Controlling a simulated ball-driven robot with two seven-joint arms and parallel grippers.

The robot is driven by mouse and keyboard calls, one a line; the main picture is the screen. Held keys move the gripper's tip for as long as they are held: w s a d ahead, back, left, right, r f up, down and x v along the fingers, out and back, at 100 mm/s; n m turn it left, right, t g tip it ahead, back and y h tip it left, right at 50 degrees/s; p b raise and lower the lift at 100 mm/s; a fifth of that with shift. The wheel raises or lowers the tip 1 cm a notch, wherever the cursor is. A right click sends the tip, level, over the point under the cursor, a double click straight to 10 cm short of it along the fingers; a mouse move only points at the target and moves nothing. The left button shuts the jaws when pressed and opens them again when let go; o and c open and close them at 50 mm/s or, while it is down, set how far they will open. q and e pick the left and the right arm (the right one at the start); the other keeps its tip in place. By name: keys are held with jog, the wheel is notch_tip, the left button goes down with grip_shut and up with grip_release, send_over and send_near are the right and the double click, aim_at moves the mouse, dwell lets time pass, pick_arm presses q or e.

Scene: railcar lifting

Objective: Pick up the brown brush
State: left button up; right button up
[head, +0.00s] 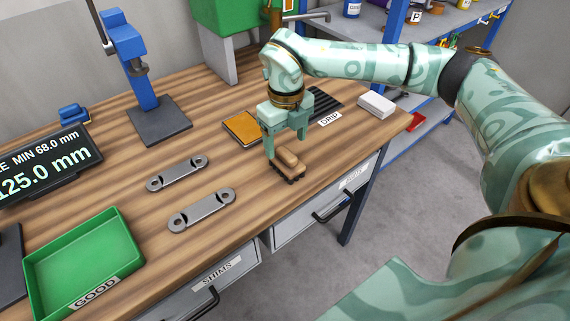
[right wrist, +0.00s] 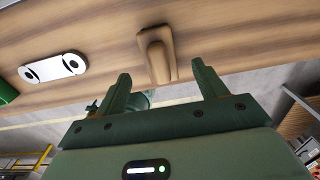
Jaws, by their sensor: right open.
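The brown brush (head: 289,167) lies on the wooden workbench near its front edge, with dark bristles underneath. My right gripper (head: 286,143) is open and points down just above and behind the brush. In the right wrist view, the brush's handle (right wrist: 157,52) shows beyond and between the spread fingertips (right wrist: 163,76), and nothing is held. I cannot tell the exact gap between fingers and brush. My left gripper is not in view.
Two grey links (head: 202,209) lie left of the brush. A green GOOD tray (head: 131,236) stands at front left. Drawers (head: 218,276) are below the bench edge.

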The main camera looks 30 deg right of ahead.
aim_at(286, 152)
notch_tip(286, 152, down, 7)
jog(key=shift+s+r+b, duration=0.1)
jog(key=shift+s+b, duration=0.05)
jog(key=shift+b, duration=0.75)
jog(key=shift+r, duration=0.1)
jog(key=c, duration=1.1)
